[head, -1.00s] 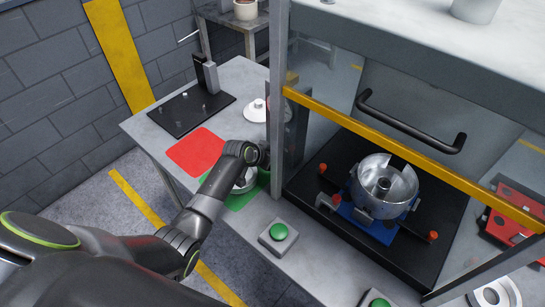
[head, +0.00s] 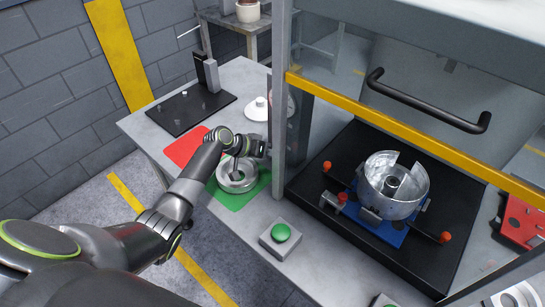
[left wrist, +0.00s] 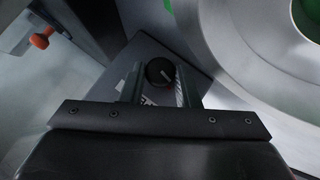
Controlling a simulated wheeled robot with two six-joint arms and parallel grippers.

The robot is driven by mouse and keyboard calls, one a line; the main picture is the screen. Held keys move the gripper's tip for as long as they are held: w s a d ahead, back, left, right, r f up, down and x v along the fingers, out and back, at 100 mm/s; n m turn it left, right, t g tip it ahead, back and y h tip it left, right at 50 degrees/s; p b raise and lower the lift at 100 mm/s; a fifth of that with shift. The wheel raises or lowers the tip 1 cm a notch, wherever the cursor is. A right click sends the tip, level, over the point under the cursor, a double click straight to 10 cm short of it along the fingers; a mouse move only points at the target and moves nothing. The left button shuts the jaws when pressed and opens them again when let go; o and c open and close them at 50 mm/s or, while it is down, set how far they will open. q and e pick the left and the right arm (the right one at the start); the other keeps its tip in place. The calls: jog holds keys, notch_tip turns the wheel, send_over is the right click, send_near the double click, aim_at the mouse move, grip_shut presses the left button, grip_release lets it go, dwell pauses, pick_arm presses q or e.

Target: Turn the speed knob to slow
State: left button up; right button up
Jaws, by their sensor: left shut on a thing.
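The speed knob (left wrist: 160,71) is round and black with a light mark, on a dark panel (left wrist: 147,55) in the left wrist view. My left gripper (left wrist: 160,88) is shut on it, with one finger on each side. In the head view my left gripper (head: 264,148) reaches the dark panel by the machine's front post, and the knob is hidden there. I cannot read the knob's setting. My right gripper is in neither view.
A metal ring-shaped part (head: 238,177) sits on the green mat (head: 238,200) just below my left wrist. A green button box (head: 281,239) stands nearby on the table. The machine's yellow-edged guard (head: 385,125) is to the right, over a silver clutch drum (head: 394,190).

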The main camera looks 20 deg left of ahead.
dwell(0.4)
pick_arm(q)
jog(key=o, duration=0.9)
jog(key=shift+o, duration=0.2)
jog(key=shift+a, duration=0.1)
jog(key=b+v, duration=0.3)
jog(key=v, duration=1.4)
jog(key=shift+s, duration=0.15)
jog(key=shift+a, duration=0.15)
